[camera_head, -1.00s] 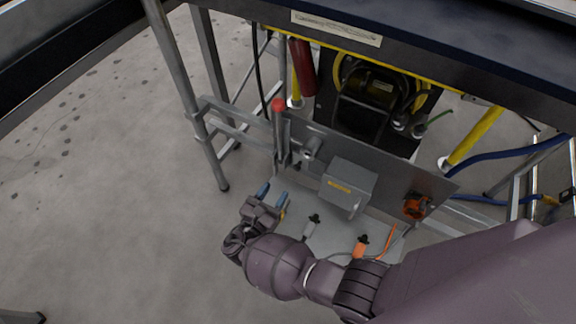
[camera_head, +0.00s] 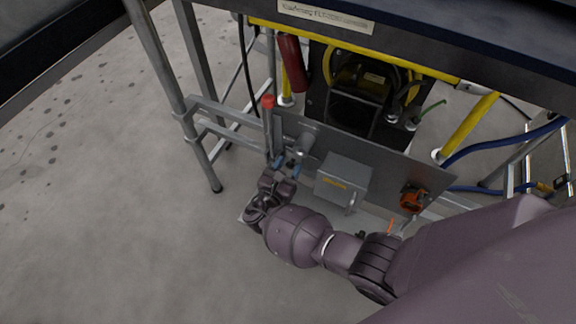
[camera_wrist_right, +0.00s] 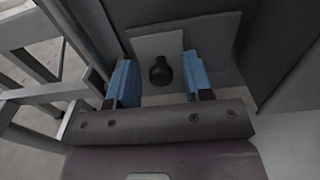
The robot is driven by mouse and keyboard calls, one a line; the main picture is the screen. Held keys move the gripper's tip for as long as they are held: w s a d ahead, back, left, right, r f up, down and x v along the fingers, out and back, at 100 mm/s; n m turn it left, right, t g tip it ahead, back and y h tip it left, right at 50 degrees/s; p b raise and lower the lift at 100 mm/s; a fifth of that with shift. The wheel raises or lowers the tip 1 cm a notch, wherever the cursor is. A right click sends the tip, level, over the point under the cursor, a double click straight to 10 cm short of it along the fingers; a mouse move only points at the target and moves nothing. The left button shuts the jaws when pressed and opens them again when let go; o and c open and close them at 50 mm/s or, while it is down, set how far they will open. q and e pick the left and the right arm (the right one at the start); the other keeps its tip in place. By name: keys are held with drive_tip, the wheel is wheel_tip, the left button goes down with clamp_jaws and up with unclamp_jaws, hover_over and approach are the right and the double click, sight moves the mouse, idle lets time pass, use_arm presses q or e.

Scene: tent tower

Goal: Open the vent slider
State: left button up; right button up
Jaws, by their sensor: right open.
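My right gripper (camera_head: 286,165) is at the left part of the upright grey panel (camera_head: 385,168), beside the red-topped post. In the right wrist view its blue fingers (camera_wrist_right: 160,82) are open and empty. Between and just beyond them is a short black knob (camera_wrist_right: 161,70) on a light grey plate (camera_wrist_right: 146,44), which looks like the vent slider. One finger is on each side of the knob with gaps; I cannot tell the depth between them. The head view does not clearly show this knob. My left gripper is not in view.
A red-topped post (camera_head: 268,125) stands close to the right gripper. A grey box (camera_head: 342,180) and an orange fitting (camera_head: 413,199) are on the panel to the right. A steel leg (camera_head: 170,90) stands at left. Open floor (camera_head: 110,210) lies left of the arm.

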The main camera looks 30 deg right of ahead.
sight(309, 163)
drive_tip(key=shift+d, duration=0.1)
clamp_jaws()
drive_tip(key=shift+s+d+r+p, duration=0.2)
drive_tip(key=shift+s+d+p, duration=0.65)
drive_tip(key=shift+s+d, duration=0.4)
drive_tip(key=shift+s+d+f, duration=0.1)
drive_tip(key=shift+s+f, duration=0.15)
drive_tip(key=shift+s, duration=0.3)
unclamp_jaws()
